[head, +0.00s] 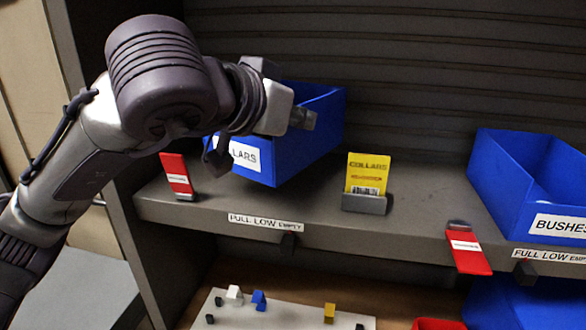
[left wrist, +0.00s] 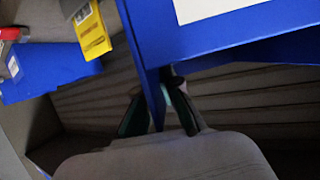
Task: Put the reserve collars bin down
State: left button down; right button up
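The reserve collars bin is a blue open bin (head: 300,145) with a white label, partly covered by my arm so that only "LARS" reads. It is at the upper middle of the head view, over the left part of the grey shelf (head: 330,222). My right gripper is not in view.
A yellow COLLARS card (head: 367,173) stands in a holder right of the bin. A blue BUSHES bin (head: 525,185) stands at right. A white tray (head: 285,315) with small parts lies below.

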aim_at(294, 162)
pick_arm(q)
jog(key=shift+s+a+f, duration=0.1)
jog(key=shift+s+f, duration=0.05)
jog(key=shift+f, duration=0.45)
jog(key=shift+s+f, duration=0.15)
jog(key=shift+f, duration=0.45)
notch_tip(294, 162, down, 4)
jog(key=shift+w+r+p, duration=0.1)
jog(key=shift+w+p, duration=0.05)
jog(key=shift+p, duration=0.55)
jog(key=c, duration=1.3)
grip_release()
jog(key=shift+f, duration=0.25)
